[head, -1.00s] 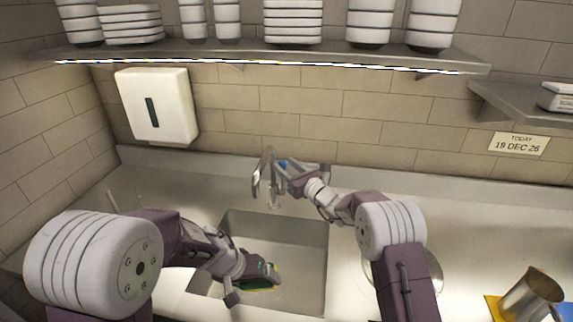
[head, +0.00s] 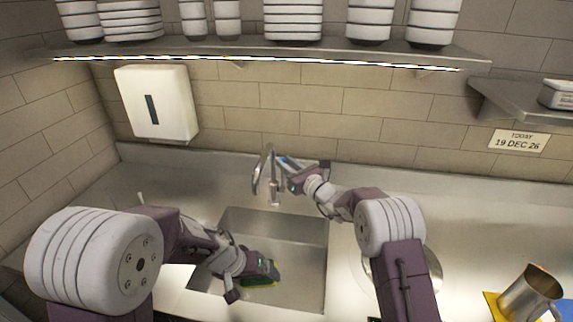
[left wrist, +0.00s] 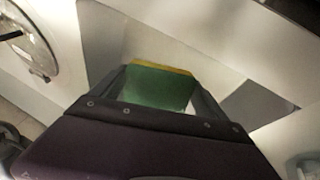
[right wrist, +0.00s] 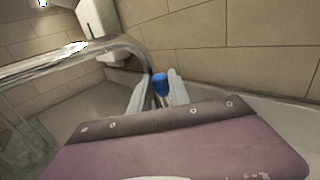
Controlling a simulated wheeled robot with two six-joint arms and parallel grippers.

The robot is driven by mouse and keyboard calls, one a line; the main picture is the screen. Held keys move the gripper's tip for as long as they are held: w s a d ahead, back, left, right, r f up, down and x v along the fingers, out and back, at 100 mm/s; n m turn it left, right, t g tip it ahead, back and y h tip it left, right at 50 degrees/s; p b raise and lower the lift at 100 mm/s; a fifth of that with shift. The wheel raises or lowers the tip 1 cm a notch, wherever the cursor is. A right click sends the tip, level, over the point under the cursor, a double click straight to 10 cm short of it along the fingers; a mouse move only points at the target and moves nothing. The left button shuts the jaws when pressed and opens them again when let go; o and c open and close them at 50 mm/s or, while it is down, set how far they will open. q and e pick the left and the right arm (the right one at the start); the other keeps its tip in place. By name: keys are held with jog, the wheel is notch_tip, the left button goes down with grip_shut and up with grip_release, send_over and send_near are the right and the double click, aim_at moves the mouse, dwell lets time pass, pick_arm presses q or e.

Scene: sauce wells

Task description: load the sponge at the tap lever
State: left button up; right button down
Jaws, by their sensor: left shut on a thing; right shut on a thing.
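The sponge, green with a yellow layer, is in my left gripper (head: 266,272), low over the sink basin (head: 305,255). The sponge (left wrist: 158,88) fills the space between the fingers in the left wrist view. The steel tap (head: 268,165) stands at the back of the sink, its spout curving forward. The tap lever has a blue tip (right wrist: 160,84), which shows between the fingers of my right gripper (right wrist: 155,92) in the right wrist view. That gripper is shut on the lever. I cannot make out any water from the spout.
A shelf (head: 270,50) with stacked white containers runs along the wall above. A white dispenser (head: 157,103) hangs at the left. A metal jug (head: 530,294) stands at the front right. The counter (head: 480,205) right of my right arm is mostly clear.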

aim_at(252, 283)
dwell(0.9)
pick_arm(q)
jog(key=f+b, duration=0.3)
jog(key=shift+s+f, duration=0.15)
jog(key=shift+s, duration=0.05)
jog(key=shift+s+a+f+b, duration=0.1)
jog(key=shift+s+f+b, duration=0.1)
jog(key=shift+f+b, duration=0.3)
jog(key=shift+s+f+b, duration=0.15)
jog(key=shift+f+b, duration=0.25)
jog(key=shift+b, duration=0.2)
pick_arm(e)
jog(key=shift+s+a+f, duration=0.1)
jog(key=shift+s+f, duration=0.1)
jog(key=shift+s, duration=0.4)
jog(key=shift+s+a+f, duration=0.1)
jog(key=shift+s+f, duration=0.1)
jog(key=shift+s, duration=0.35)
jog(key=c, duration=1.2)
grip_release()
jog(key=shift+w, duration=0.1)
